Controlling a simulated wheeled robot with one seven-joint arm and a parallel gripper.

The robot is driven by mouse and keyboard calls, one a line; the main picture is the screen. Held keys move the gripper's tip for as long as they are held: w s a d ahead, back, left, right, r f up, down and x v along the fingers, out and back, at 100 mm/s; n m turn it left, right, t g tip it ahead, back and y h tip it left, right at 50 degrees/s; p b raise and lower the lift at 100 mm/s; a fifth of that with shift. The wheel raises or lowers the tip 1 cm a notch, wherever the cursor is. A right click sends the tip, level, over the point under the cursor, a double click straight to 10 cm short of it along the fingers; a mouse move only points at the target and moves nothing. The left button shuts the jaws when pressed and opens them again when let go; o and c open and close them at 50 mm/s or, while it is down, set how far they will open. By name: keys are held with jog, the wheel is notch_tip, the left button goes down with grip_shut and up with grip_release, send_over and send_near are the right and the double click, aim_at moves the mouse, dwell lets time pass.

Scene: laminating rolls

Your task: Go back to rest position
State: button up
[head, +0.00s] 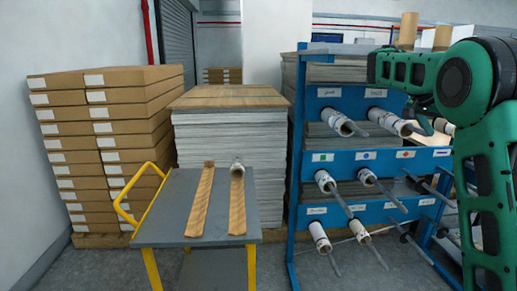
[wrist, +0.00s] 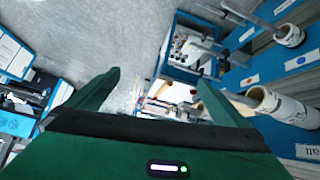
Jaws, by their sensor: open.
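My gripper (wrist: 159,77) shows in the wrist view with its two green fingers spread apart and nothing between them. In the head view my green arm is raised and bent at the right, in front of the blue rack (head: 336,92). White rolls sit on the rack's rods, such as one in the top row (head: 337,121) and one in the lowest row (head: 319,236).
The grey cart has a yellow handle (head: 123,208) and two wooden strips (head: 201,200). Stacked cardboard boxes (head: 110,140) and a tall sheet stack (head: 230,140) stand behind it. Rods stick out from the rack near my arm. The wrist view shows open grey floor (wrist: 120,35).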

jog(key=s+a+f+n+y, duration=0.2)
jog(key=s+f, duration=0.3)
jog(key=s, duration=0.5)
jog(key=s+a+f+n+y, duration=0.2)
jog(key=s+f, duration=0.2)
jog(key=s, duration=0.6)
jog(key=s+a+f+n+y, duration=0.25)
jog(key=s+f, duration=0.25)
jog(key=s, duration=0.5)
jog(key=s+a+f+n+y, duration=0.1)
jog(key=s+a+f, duration=0.2)
jog(key=s+a, duration=0.2)
jog(key=s+a+f+n+g+y, duration=0.1)
jog(key=s+a+f, duration=0.3)
jog(key=s, duration=0.3)
jog(key=shift+a+f+y, duration=0.25)
jog(key=shift+a+y, duration=0.1)
jog(key=shift+a, duration=0.05)
